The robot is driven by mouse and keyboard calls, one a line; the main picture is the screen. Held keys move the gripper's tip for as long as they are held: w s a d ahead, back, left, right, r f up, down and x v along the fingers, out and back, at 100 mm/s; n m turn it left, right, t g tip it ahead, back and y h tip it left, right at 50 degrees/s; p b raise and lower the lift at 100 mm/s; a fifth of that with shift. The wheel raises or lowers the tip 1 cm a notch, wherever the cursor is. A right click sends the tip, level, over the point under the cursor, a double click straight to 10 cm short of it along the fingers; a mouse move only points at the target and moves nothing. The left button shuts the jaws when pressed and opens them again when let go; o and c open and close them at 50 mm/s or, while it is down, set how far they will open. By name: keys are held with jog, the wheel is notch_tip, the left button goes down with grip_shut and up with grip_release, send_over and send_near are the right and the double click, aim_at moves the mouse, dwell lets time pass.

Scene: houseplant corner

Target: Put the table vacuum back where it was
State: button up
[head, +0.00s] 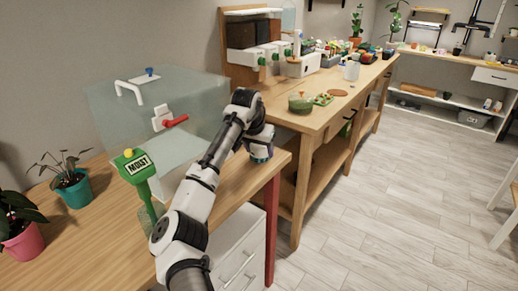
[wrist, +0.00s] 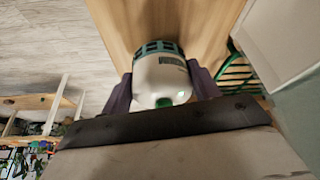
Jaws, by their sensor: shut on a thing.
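The table vacuum (wrist: 160,80) is a small rounded white body with a slotted dark green band and a green button. In the wrist view it sits between the two dark purple fingers of my gripper (wrist: 163,92), which are shut on its sides. In the head view the vacuum (head: 261,153) shows below my gripper (head: 258,133), over the right end of the near wooden table (head: 232,203). I cannot tell whether its base touches the tabletop. My arm hides part of the table behind it.
A translucent box with a red-handled latch (head: 190,85) stands close on the left. A green MOIST meter (head: 137,170) and potted plants (head: 72,188) are further left.

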jog(key=shift+f, duration=0.15)
jog(key=o, duration=1.1)
jog(key=shift+f, duration=0.1)
jog(key=b+v, duration=0.1)
jog(key=v, duration=1.1)
